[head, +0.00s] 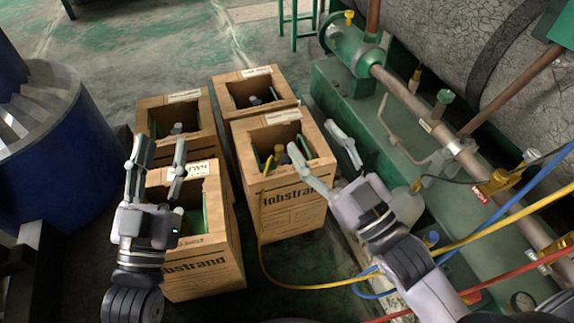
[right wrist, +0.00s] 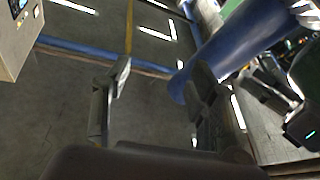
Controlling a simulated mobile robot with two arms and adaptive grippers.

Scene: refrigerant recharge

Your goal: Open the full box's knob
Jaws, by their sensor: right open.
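Several open cardboard boxes stand on the floor in the head view. The front-left box (head: 205,262) has a label I cannot read surely, so which box is full is unclear. The middle box (head: 292,210) has a yellow hose (head: 261,225) running out of it and a dark and brass-coloured knob or valve (head: 279,152) inside. My left gripper (head: 160,156) is open and empty, above the front-left box and partly hiding its opening. My right gripper (head: 313,136) is open and empty by the right edge of the middle box. Its fingers also show in the right wrist view (right wrist: 160,80).
Two more boxes, back left (head: 152,108) and back right (head: 229,83), stand behind. A blue drum (head: 60,150) is at the left. Green machinery with pipes (head: 430,125) fills the right side. Yellow, blue and red hoses cross near my right arm.

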